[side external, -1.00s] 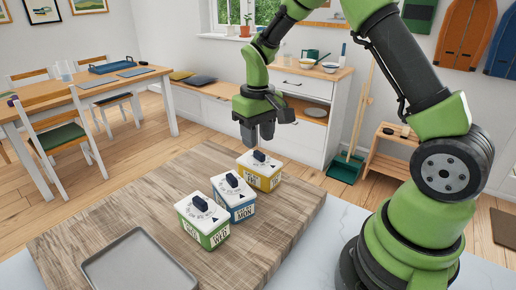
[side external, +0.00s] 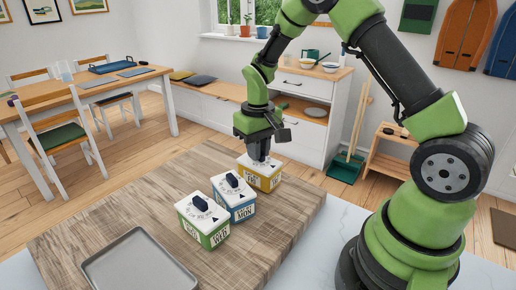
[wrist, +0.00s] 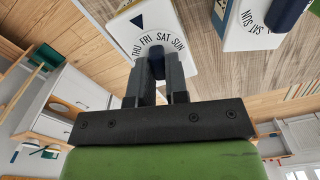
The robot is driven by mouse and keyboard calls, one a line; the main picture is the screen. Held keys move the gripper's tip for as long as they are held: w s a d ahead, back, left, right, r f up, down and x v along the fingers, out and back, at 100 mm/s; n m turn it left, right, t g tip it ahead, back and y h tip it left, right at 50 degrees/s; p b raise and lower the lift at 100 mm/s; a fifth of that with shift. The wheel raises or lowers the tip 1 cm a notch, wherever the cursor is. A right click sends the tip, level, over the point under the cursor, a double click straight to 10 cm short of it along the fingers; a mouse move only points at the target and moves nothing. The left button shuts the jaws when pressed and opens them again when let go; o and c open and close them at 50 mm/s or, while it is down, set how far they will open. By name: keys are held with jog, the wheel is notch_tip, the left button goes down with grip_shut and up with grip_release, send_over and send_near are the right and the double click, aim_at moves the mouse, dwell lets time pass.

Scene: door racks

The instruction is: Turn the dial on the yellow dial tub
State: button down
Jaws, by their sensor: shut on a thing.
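The yellow dial tub (side external: 262,176) stands at the back of the row of tubs on the wooden board, with a white lid. My gripper (side external: 260,155) is directly above it, pointing down, its fingers at the lid. In the wrist view my gripper (wrist: 157,72) is shut on the dark dial knob, which is mostly hidden between the fingers. The tub's white lid (wrist: 170,28) shows a dark triangle mark and day letters THU, FRI, SAT, SUN around the knob.
A blue tub (side external: 235,203) and a green tub (side external: 204,226), each with a dark knob on a white lid, stand nearer in the row. A grey tray (side external: 138,266) lies at the board's front left. The board's left part is clear.

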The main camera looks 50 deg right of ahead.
jog(key=shift+m, duration=0.4)
jog(key=c, duration=1.1)
grip_release()
notch_tip(320, 180, up, 10)
jog(key=shift+r, duration=0.1)
jog(key=s+a+r+t, duration=0.3)
jog(key=s+a+r, duration=0.2)
jog(key=s+r, duration=0.35)
jog(key=s+a+t, duration=0.1)
jog(key=s, duration=0.2)
jog(key=s+a+r+t+y, duration=0.1)
jog(key=s+a, duration=0.1)
jog(key=s, duration=0.1)
jog(key=s+a+t+y, duration=0.1)
jog(key=s+t, duration=0.1)
jog(key=s, duration=0.2)
jog(key=shift+s+a+r, duration=0.1)
jog(key=shift+a+r, duration=0.2)
jog(key=shift+a, duration=0.05)
